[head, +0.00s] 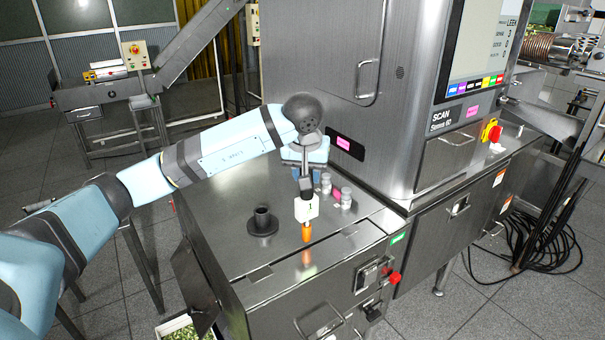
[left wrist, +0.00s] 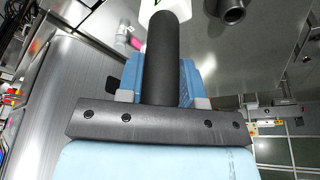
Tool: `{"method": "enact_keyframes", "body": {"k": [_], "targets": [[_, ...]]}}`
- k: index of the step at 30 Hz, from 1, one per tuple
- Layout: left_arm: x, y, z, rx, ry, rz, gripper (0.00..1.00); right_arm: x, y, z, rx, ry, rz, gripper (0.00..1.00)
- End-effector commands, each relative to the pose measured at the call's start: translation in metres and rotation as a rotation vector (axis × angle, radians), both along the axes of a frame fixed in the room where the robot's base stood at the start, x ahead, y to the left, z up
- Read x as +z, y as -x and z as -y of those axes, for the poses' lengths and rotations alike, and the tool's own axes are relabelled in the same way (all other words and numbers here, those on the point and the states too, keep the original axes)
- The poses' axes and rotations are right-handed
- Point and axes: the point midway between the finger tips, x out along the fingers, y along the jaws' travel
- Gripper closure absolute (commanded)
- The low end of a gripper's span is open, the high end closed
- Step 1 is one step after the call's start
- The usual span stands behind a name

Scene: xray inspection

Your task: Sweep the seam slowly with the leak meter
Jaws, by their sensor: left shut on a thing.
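My left gripper (head: 306,187) is shut on the leak meter (head: 307,208), with the arm reaching in from the left. The meter has a white body marked "1", a black handle and an orange tip pointing down. In the left wrist view its black handle (left wrist: 162,60) stands between the blue finger pads, with part of the white body at the top edge. The orange tip is just above or at the steel top, close behind a long dark seam (head: 340,243) near the cabinet's front edge. I cannot tell whether it touches. My right gripper is out of view.
A black round holder (head: 262,222) stands empty left of the meter. Small metal-and-pink fittings (head: 346,196) stand just right of it. The tall steel scanner housing (head: 330,70) rises behind. A red knob (head: 395,278) projects from the cabinet front. Black cables (head: 540,240) lie at right.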

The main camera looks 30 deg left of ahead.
Motion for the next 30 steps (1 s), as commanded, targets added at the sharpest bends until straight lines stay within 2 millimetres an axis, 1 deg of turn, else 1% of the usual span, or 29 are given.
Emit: {"method": "enact_keyframes", "body": {"k": [7,20,30], "targets": [[0.001,-0.01,0.004,0.001,-0.001,0.001,0.95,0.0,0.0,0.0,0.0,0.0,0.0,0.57],[0.001,-0.013,0.005,0.001,0.0,0.001,0.95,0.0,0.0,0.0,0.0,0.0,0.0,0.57],[0.001,-0.028,0.012,0.001,-0.001,0.001,0.95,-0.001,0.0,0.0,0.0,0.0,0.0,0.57]]}}
